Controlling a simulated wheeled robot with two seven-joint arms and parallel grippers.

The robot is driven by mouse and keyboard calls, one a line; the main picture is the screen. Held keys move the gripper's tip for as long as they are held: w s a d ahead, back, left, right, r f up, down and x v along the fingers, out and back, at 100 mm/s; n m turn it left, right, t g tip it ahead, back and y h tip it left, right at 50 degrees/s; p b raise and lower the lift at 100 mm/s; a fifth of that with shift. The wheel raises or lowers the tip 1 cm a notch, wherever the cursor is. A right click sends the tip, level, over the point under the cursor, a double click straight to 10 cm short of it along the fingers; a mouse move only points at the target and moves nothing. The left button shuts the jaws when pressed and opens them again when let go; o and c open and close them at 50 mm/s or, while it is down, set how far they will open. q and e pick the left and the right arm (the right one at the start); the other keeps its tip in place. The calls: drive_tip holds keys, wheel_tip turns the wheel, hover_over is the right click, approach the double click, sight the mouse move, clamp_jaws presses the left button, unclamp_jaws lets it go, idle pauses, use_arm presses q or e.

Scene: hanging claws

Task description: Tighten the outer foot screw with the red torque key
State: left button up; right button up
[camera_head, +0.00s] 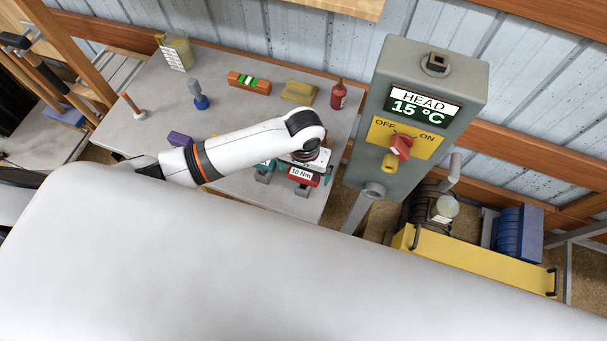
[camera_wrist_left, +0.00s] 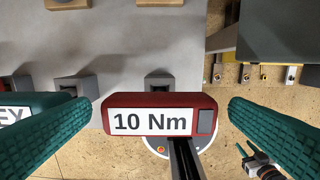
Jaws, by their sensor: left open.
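The red torque key (camera_head: 303,176), labelled "10 Nm", is at the right front edge of the bench. In the left wrist view the red key (camera_wrist_left: 152,121) lies between the two teal fingers, with a dark shaft running down from it. My left gripper (camera_wrist_left: 165,108) is open, one finger on each side of the key with visible gaps. In the head view my left gripper (camera_head: 297,163) is over the bench edge. A teal block with a label ending "EY" (camera_wrist_left: 18,108) is left of the key, partly behind a finger. I cannot pick out the outer foot screw.
The grey bench (camera_head: 225,125) holds a red bottle (camera_head: 338,96), a yellow block (camera_head: 298,93), an orange level (camera_head: 249,83) and a blue-based tool (camera_head: 198,100). A grey control box (camera_head: 425,110) reading "HEAD 15 °C" stands right of my arm. A yellow case (camera_head: 480,262) is beyond.

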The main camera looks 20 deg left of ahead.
use_arm(q)
drive_tip(key=shift+s+f+p, duration=0.15)
drive_tip(key=shift+f+p, duration=0.2)
drive_tip(key=shift+f, duration=1.95)
drive_tip(key=c, duration=1.1)
drive_tip(key=shift+r+b, duration=0.45)
drive_tip(key=shift+r, duration=4.6)
